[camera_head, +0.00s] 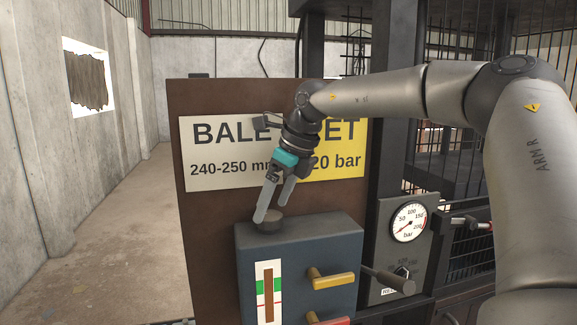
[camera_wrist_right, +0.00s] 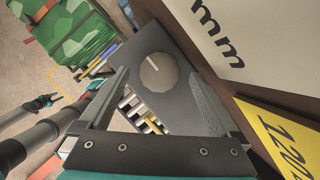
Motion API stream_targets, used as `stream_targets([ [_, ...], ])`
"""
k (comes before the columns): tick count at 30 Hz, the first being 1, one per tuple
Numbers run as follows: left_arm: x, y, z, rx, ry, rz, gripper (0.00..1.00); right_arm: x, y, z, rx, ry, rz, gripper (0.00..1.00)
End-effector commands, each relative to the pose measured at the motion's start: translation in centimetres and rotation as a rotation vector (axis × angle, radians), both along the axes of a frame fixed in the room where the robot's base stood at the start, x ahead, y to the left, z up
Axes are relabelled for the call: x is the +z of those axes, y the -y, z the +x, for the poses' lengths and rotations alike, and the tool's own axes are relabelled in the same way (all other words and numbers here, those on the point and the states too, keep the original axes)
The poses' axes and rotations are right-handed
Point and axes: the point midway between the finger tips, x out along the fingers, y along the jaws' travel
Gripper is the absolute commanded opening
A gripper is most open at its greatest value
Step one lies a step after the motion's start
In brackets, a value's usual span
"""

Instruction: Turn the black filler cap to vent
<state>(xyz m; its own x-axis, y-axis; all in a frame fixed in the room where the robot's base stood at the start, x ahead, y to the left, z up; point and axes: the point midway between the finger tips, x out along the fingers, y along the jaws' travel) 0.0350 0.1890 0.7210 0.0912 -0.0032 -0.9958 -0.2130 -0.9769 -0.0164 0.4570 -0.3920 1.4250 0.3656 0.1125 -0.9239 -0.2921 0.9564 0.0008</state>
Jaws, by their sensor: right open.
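The filler cap (camera_head: 269,226) is a dark round knob on top of the dark blue-grey tank (camera_head: 299,238) in the head view. In the right wrist view the cap (camera_wrist_right: 159,75) looks grey and many-sided, with a short white mark (camera_wrist_right: 152,63) near its upper left. My right gripper (camera_head: 272,211) is open and points down, its fingertips just above or at the cap. In the right wrist view its fingers (camera_wrist_right: 159,84) stand on either side of the cap. I cannot tell whether they touch it. Dark tubes with teal parts (camera_wrist_right: 44,103) at left may be my left arm.
A brown panel with a "BALE" sign (camera_head: 222,170) stands behind the tank. The tank's front carries a level gauge (camera_head: 268,290), a yellow lever (camera_head: 330,279) and a red lever (camera_head: 328,319). A pressure gauge (camera_head: 409,222) is at right. Open floor (camera_head: 110,240) lies at left.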

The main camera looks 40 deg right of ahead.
Motion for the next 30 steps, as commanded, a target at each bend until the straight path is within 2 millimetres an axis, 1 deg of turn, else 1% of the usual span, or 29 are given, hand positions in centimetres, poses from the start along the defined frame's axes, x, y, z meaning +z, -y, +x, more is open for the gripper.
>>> stream_targets([
  [4,-0.7,0.0,0.0,0.000,0.000,0.000,0.50,3.0,0.4,-1.1,0.000,0.009,-0.003,0.97],
  [9,-1.1,0.0,0.0,0.000,0.000,0.000,0.50,6.9,0.9,-2.6,-0.001,0.007,-0.003,0.97],
  [12,-1.1,0.0,0.0,0.000,0.000,0.000,0.50,8.9,1.1,-3.5,-0.001,0.006,-0.003,0.97],
  [15,-1.1,0.0,0.0,0.000,0.000,0.000,0.50,10.5,1.2,-4.1,0.000,0.006,-0.002,0.97],
  [18,-1.0,0.0,0.0,0.000,0.000,0.000,0.50,11.7,1.4,-4.6,0.001,0.004,-0.003,0.97],
  [21,-1.0,0.0,0.0,0.000,0.000,0.000,0.50,12.3,1.5,-4.8,0.001,0.004,-0.002,0.97],
  [30,-1.0,0.0,0.0,0.000,0.000,0.000,0.50,12.5,1.5,-4.9,0.001,0.001,-0.001,0.97],
])
